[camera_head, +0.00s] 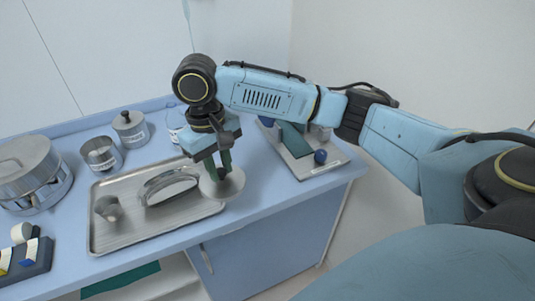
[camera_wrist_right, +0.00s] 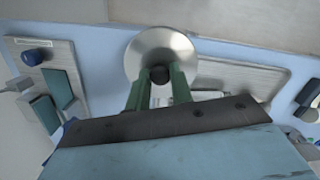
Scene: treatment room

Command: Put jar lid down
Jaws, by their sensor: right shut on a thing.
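The jar lid (camera_head: 233,187) is a round silvery metal disc with a dark knob. My right gripper (camera_head: 218,171) is shut on that knob, its green fingers pointing down. The lid is at the right end of the metal tray (camera_head: 130,237), partly past its rim. I cannot tell whether it touches anything below. In the right wrist view the lid (camera_wrist_right: 163,48) is top centre, with the knob between the fingertips (camera_wrist_right: 160,76). An open metal jar with a label (camera_head: 101,156) stands behind the tray. My left gripper is not in view.
A lidded jar (camera_head: 131,129) and a large metal drum (camera_head: 30,172) stand at the back left. The tray holds a curved metal dish (camera_head: 168,186) and a small cup (camera_head: 108,208). A board with a blue knob (camera_head: 320,156) lies right. Bare blue counter shows between tray and board.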

